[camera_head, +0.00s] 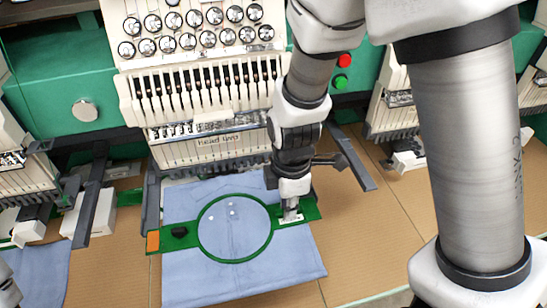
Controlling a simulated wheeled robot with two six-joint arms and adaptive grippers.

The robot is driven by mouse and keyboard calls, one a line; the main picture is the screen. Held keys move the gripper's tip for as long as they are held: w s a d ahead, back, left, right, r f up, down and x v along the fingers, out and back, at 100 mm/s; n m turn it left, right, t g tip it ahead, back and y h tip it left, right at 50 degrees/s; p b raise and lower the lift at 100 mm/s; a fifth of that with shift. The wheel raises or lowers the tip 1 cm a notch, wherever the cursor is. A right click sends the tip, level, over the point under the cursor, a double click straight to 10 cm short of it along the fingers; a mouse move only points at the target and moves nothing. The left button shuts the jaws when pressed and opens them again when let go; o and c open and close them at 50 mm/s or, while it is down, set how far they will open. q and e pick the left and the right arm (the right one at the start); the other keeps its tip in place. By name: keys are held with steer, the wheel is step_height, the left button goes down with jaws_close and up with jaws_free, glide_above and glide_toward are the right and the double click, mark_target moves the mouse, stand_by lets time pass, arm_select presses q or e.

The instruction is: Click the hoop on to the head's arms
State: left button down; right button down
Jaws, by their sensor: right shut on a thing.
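The green hoop (187,242) has a round ring with pale blue cloth (185,285) stretched in it and hanging below. A flat bracket sticks out on each side; the left one has an orange end and a black knob. My right gripper (291,212) points down and is shut on the hoop's right bracket, hiding part of it. The head (200,152) stands behind the hoop. Its dark left arm (151,205) is close to the hoop's left end; its right arm (357,165) reaches forward, right of my gripper. Contact between hoop and arms cannot be told. My left gripper is not in view.
Similar heads stand at left (25,180) and right (395,115), with dark arms reaching forward. Another blue cloth (42,272) lies at lower left. The brown table (385,235) is clear to the right of the hoop. My right arm covers much of the right side.

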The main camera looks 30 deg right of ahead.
steer(key=shift+w+r+p, duration=0.25)
steer(key=shift+w+p, duration=0.15)
steer(key=shift+w, duration=0.35)
steer(key=w, duration=0.1)
steer(key=w+d, duration=0.1)
steer(key=w+f, duration=0.1)
steer(key=shift+w+d, duration=0.2)
steer(key=shift+w, duration=0.2)
steer(key=shift+s+f, duration=0.1)
steer(key=shift+p, duration=0.4)
steer(key=shift+f, duration=0.1)
